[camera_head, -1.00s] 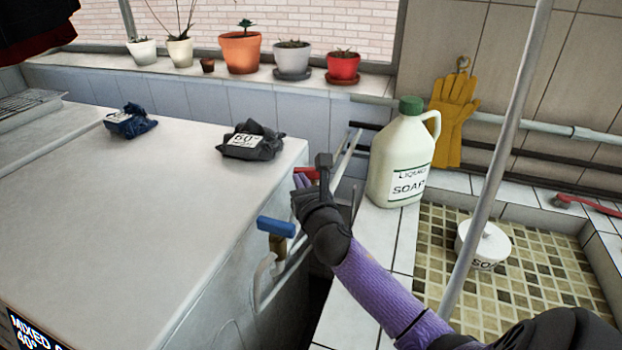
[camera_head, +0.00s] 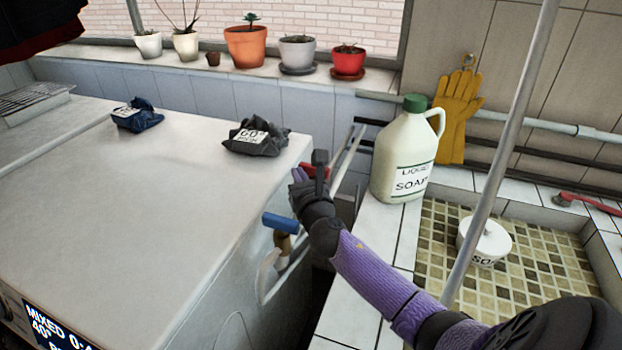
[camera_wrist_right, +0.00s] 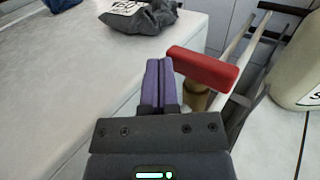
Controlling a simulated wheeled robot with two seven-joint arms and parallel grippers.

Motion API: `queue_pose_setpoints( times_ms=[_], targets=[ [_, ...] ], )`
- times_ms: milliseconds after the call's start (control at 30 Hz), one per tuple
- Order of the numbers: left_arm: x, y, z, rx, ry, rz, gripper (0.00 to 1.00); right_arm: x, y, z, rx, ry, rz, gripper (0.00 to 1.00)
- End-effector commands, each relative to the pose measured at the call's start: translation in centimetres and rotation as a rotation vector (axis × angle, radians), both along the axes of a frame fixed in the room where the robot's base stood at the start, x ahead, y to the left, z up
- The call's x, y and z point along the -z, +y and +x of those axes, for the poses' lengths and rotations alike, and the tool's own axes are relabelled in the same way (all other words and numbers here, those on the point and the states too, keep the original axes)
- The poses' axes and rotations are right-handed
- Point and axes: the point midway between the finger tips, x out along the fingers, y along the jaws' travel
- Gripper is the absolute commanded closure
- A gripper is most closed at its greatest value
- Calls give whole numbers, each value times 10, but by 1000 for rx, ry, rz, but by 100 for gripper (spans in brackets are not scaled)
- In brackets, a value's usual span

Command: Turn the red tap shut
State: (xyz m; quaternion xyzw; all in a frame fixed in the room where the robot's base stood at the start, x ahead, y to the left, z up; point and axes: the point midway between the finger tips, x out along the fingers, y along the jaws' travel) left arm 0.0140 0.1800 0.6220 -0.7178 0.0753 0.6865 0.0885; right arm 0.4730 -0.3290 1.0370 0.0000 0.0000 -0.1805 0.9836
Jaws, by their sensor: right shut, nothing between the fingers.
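The red tap handle (camera_wrist_right: 203,67) sits on a brass valve behind the machine's right side in the right wrist view. It also shows in the head view as a small red tip (camera_head: 307,167), mostly hidden by my right gripper (camera_head: 297,174). The gripper's purple fingers (camera_wrist_right: 154,84) are shut and empty, just left of the red handle in the wrist view. I cannot tell whether they touch it. A blue tap (camera_head: 280,223) is nearer, at the machine's right edge. My left gripper is not in view.
The white machine top (camera_head: 120,200) holds a dark cloth bundle (camera_head: 256,138) and a blue bundle (camera_head: 137,116). A liquid soap jug (camera_head: 404,155) stands on the tiled ledge to the right. A grey pole (camera_head: 500,150) rises over the sink. Potted plants line the sill.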

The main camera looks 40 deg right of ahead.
Motion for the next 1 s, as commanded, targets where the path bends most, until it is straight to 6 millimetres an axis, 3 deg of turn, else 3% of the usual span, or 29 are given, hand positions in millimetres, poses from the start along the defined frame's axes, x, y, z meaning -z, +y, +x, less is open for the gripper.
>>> queue_pose_setpoints(
  times_ms=[300,367,600,700,1000],
  targets=[
    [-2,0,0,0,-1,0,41,-2,0,0,0,-1,0,100],
    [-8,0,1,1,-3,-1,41,-12,-1,0,1,-2,-2,100],
    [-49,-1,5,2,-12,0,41,-77,-1,0,0,-4,-3,100],
    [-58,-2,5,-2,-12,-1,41,-93,0,0,0,-3,-2,100],
    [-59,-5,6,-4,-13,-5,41,-100,0,0,0,1,-1,100]
  ],
)
